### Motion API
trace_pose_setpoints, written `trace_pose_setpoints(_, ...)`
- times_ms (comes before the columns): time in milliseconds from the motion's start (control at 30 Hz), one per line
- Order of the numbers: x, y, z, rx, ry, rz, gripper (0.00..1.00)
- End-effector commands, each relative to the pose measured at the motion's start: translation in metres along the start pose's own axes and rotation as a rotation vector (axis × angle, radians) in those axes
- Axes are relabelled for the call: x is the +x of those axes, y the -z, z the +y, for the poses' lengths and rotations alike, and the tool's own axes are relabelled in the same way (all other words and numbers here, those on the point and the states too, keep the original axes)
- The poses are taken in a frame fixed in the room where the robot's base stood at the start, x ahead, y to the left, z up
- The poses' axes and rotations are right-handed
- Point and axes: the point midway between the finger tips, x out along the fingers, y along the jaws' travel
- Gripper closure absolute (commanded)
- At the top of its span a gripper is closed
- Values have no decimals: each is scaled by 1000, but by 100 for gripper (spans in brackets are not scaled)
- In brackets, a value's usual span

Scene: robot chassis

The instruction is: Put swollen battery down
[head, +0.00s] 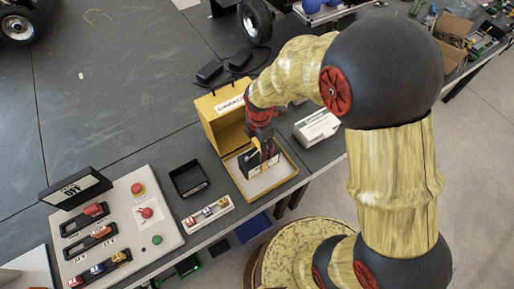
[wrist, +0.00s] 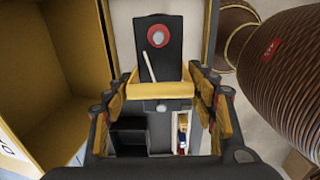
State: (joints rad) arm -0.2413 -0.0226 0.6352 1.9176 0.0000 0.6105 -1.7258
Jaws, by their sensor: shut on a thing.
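The swollen battery, a dark block with a red-ringed pale disc on its face, shows in the wrist view (wrist: 146,25) and in the head view (head: 246,161). My gripper (head: 265,158) is shut on it, and the fingers also show in the wrist view (wrist: 163,88). In the head view the battery is over or in the pale-floored base of an open yellow box (head: 286,178). The fingers hide part of it, and I cannot tell whether it touches the floor. The box's labelled lid (head: 212,120) stands raised behind.
A small black tray (head: 189,178) and a white holder with several cells (head: 207,213) lie left of the box. A grey control panel (head: 120,228) with red and green buttons is farther left. A white carton (head: 316,126) is close on the right. The table's front edge is near.

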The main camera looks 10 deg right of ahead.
Motion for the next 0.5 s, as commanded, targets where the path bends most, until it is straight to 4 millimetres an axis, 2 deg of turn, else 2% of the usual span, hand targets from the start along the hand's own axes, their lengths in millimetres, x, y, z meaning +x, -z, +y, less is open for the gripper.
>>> trace_pose_setpoints(133, 4, -5, 4, 0, -5, -1, 100)
trace_pose_setpoints(400, 34, -7, 6, 0, -4, -1, 100)
trace_pose_setpoints(500, 38, -7, 6, 0, -6, -1, 100)
